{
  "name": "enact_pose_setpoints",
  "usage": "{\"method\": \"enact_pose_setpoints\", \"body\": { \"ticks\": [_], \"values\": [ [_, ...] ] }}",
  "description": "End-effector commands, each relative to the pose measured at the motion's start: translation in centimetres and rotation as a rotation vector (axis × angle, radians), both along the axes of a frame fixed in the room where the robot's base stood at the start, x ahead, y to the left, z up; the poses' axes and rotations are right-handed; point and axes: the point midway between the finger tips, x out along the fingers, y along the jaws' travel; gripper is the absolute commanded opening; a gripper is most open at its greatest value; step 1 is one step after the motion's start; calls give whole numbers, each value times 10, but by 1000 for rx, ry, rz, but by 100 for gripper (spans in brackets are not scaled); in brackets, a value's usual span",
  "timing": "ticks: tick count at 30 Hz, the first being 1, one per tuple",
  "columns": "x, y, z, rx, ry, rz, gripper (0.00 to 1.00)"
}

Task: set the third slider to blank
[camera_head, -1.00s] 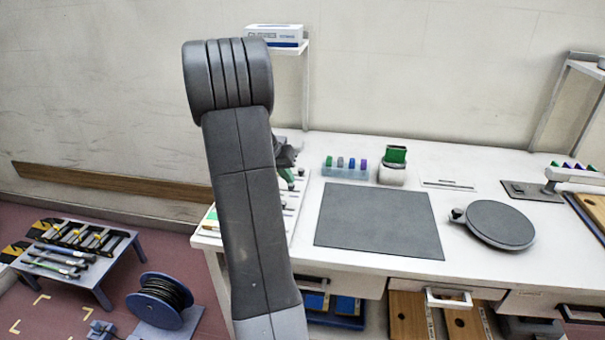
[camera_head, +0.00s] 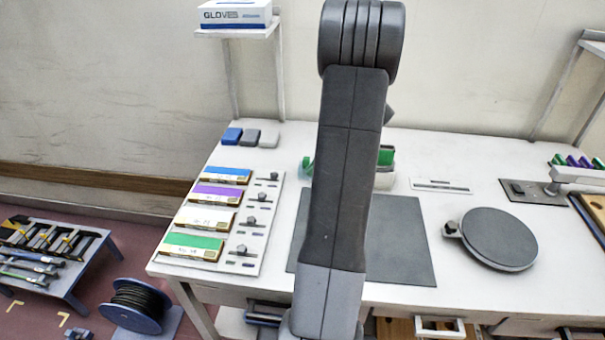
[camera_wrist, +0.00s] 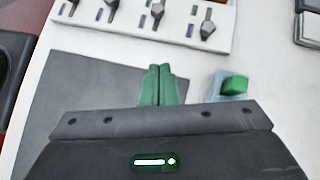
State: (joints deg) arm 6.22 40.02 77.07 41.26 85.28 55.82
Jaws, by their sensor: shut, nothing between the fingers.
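The slider panel (camera_head: 240,238) is a white board at the left end of the workbench in the head view. Blue, purple, white and green labels run from back to front, each beside a dark knob on a short track. The knob beside the white label (camera_head: 207,219) is the third from the back (camera_head: 250,222). The panel also shows at the top of the wrist view (camera_wrist: 180,30), partly cut off, with several knobs at differing positions. My gripper (camera_wrist: 160,70) has green fingers pressed together, empty, apart from the panel. My arm hides it in the head view.
A dark mat (camera_head: 405,250) lies right of the panel. A round turntable (camera_head: 497,235) is further right. Blue and grey blocks (camera_head: 250,137) sit behind the panel.

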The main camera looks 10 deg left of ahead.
Motion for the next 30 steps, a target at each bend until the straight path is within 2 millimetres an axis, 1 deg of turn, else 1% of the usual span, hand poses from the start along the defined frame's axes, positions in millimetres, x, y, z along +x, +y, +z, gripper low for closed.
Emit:
{"method": "enact_pose_setpoints", "body": {
  "ticks": [5, 14, 18, 21, 25, 30],
  "values": [
    [-7, 21, -21, -1, 3, 4, 0],
    [-20, 64, -67, -4, 3, 4, 0],
    [-25, 85, -64, -4, 0, 5, 0],
    [-28, 94, -65, -4, -1, 3, 0],
    [-29, 100, -65, -3, 0, 2, 0],
    [-29, 101, -66, -4, -1, 1, 0]
  ]
}}
